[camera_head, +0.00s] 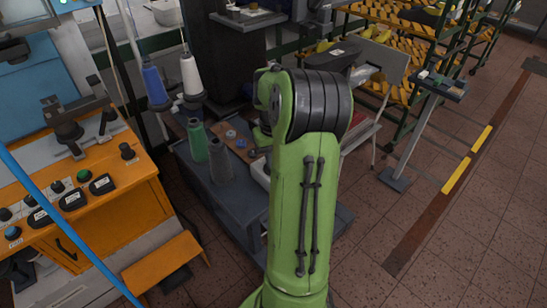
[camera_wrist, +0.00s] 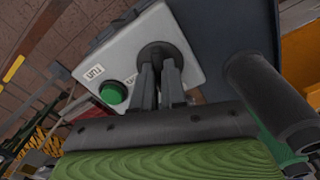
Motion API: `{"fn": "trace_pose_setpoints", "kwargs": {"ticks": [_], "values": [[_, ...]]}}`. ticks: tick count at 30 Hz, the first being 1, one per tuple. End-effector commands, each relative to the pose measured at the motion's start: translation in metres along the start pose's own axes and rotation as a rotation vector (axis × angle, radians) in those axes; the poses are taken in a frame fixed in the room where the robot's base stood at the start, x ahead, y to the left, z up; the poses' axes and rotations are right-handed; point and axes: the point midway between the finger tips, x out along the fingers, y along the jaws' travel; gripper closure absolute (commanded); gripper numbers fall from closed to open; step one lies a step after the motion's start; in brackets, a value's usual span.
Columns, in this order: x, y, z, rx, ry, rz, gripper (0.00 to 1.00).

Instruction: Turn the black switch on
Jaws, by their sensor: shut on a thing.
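The black switch (camera_wrist: 155,53) is a round dark knob on a light grey control box (camera_wrist: 120,52), seen in the wrist view. A green button (camera_wrist: 113,93) and small labels sit beside it on the same face. My gripper (camera_wrist: 158,68) is at the switch, with its two fingers closed on it. The fingers cover part of the knob, so its exact turn angle is hard to tell.
An orange machine panel (camera_head: 90,195) is at left. Open tiled floor lies at right.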

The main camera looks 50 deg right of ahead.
Motion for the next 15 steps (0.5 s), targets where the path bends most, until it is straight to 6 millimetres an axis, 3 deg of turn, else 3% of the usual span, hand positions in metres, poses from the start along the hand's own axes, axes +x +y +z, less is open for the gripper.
{"fn": "trace_pose_setpoints", "kwargs": {"ticks": [15], "values": [[-0.0017, -0.0004, -0.0003, 0.488, 0.001, 0.000, 1.00]]}}
